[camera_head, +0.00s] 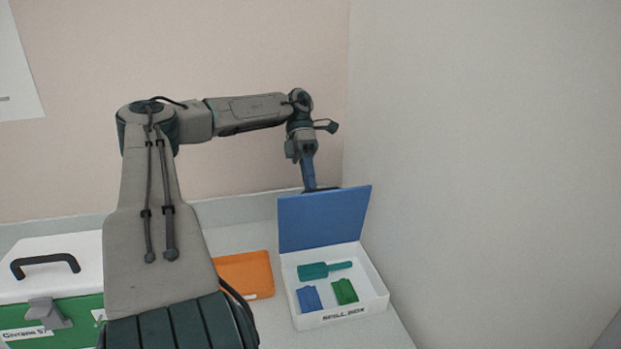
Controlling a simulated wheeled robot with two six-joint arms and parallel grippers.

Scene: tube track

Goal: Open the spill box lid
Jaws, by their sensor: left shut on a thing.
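The spill box (372,305) is a white box at the right end of the counter, with "SPILL BOX" lettering on its front. Its blue lid (325,220) stands up at the back of the box, so the inside shows. Inside lie a teal scoop (313,271), a blue item (309,298) and a green item (345,291). My left gripper (310,187) is at the lid's top edge, pointing down, with its tips partly hidden behind the lid. It is shut on the lid. My right gripper is not in view.
An orange tray (245,273) lies left of the spill box, partly behind my left arm. A white and green case (70,318) with a black handle stands at the far left. A wall (480,170) rises close to the right of the box.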

